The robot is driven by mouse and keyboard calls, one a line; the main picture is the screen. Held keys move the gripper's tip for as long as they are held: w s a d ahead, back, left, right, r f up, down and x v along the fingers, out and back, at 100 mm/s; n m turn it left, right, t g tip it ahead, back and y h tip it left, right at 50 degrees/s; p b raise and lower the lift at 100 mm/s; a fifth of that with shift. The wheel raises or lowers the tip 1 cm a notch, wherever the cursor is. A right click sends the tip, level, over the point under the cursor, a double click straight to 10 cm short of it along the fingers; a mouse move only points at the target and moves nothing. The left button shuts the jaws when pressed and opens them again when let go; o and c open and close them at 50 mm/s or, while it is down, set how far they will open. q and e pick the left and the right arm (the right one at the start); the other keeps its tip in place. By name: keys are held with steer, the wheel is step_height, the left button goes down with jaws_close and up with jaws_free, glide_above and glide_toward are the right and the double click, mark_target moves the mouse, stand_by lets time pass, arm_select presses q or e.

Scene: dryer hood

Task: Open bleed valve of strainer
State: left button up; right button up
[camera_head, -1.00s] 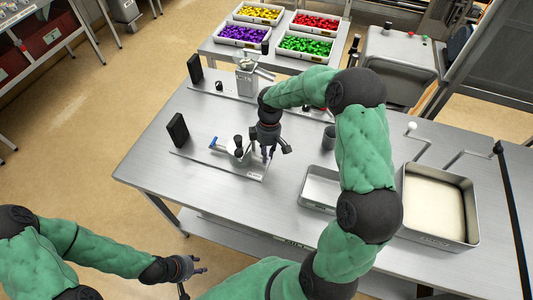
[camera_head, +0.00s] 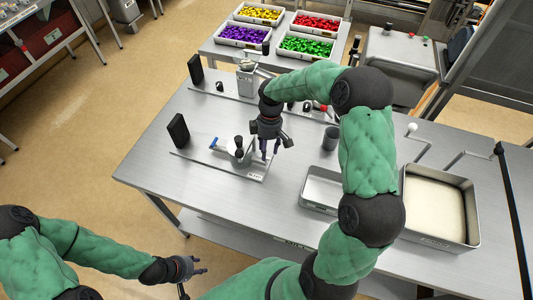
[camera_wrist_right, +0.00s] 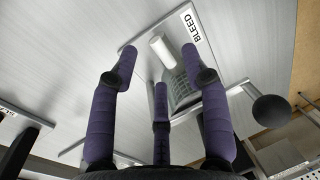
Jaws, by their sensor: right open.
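The strainer (camera_head: 239,153) is a small grey fitting with dark knobs on a flat plate (camera_head: 250,174), a blue end at its left. My right gripper (camera_head: 270,154) is open, fingers down, just right of the strainer and above the plate's right part. In the right wrist view my right gripper (camera_wrist_right: 160,75) has its purple fingers spread around a pale short cylinder (camera_wrist_right: 162,49) and a grey ridged body (camera_wrist_right: 181,88). A BLEED label (camera_wrist_right: 192,25) lies beside them. I cannot tell whether any finger touches. My left gripper (camera_head: 197,268) is open and empty, off the table's front edge.
A black upright block (camera_head: 178,131) stands left of the plate. A grey cup (camera_head: 331,137), a shallow tray (camera_head: 320,188) and a large pan (camera_head: 438,243) are to the right. Behind is another fitting (camera_head: 246,82). A black ball knob (camera_wrist_right: 270,111) shows in the wrist view.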

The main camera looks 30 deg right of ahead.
step_height(320, 180, up, 9)
steer(key=w+d, duration=0.1)
steer(key=shift+d, duration=0.15)
stand_by(0.5)
